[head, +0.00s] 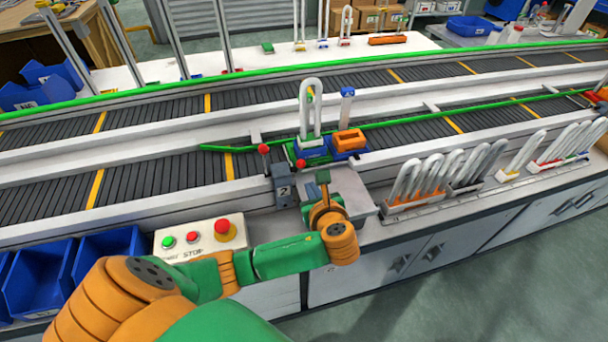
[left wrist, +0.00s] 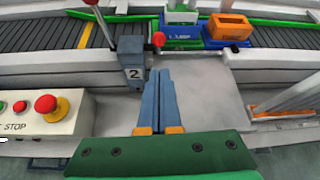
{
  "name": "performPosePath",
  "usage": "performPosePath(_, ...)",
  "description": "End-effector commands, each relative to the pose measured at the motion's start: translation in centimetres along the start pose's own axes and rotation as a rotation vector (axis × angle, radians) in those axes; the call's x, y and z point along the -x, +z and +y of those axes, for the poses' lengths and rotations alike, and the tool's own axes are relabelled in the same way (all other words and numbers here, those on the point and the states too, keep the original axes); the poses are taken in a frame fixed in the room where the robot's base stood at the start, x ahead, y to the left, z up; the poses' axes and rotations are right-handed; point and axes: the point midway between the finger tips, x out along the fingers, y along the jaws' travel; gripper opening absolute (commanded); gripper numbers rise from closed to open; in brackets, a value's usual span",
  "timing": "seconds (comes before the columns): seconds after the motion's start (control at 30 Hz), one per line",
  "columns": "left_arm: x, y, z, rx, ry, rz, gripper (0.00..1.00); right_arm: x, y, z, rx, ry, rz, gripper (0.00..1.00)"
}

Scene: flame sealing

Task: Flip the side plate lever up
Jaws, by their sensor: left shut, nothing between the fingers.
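A grey-blue post marked 2 (head: 283,185) stands at the conveyor's near edge; it also shows in the left wrist view (left wrist: 132,72). A lever with a red ball knob (head: 264,149) rises on its left. A second red knob (head: 301,163) sits to its right, low beside the blue fixture; it shows in the left wrist view (left wrist: 158,39). I cannot tell which is the side plate lever. My left gripper (head: 322,178) is shut and empty over the grey side plate (head: 352,187), right of the post. In the left wrist view its fingertips (left wrist: 160,73) appear below the second knob.
A blue fixture (head: 312,150) holds a white loop, with an orange block (head: 349,140) beside it. A button box (head: 201,239) stands at left. Racks of white loops (head: 420,190) stand at right. Blue bins (head: 40,280) are at lower left.

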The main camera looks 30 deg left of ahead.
Motion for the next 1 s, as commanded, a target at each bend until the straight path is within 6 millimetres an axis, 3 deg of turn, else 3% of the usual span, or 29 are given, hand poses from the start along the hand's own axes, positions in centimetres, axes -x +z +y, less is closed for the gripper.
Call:
performPosePath(0.5,-8.8,-0.1,0.1,0.0,0.002,0.001,0.0,-1.0,0.1,-0.1,0.0,-0.002,0.0,0.5)
performPosePath(1.0,-9.8,-0.1,0.0,0.0,0.0,0.002,0.0,-1.1,0.1,-0.1,0.0,-0.002,0.0,0.5)
